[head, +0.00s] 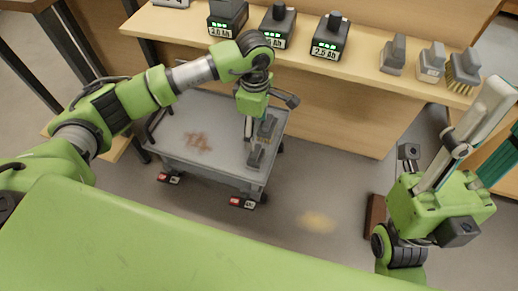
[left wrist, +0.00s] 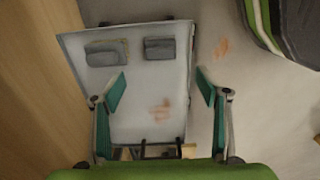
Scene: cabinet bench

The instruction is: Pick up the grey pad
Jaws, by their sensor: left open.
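Two grey blocks with handles lie on the cart. The nearer, plain grey one (head: 256,156) looks like the grey pad; it also shows in the left wrist view (left wrist: 159,48). The farther block (head: 267,128) has a yellowish edge in the left wrist view (left wrist: 107,53). My left gripper (head: 248,130) is over the cart next to the blocks. Its teal fingers are spread in the left wrist view (left wrist: 161,90), with nothing between them. My right gripper (head: 490,140) is at the far right, partly cut off, away from the cart.
The grey cart (head: 185,110) has a reddish-brown stain on its top. A wooden shelf (head: 362,75) behind it holds several battery packs (head: 330,38), more grey blocks (head: 393,55) and a bristled brush (head: 463,72). A yellowish stain (head: 317,221) marks the open floor right of the cart.

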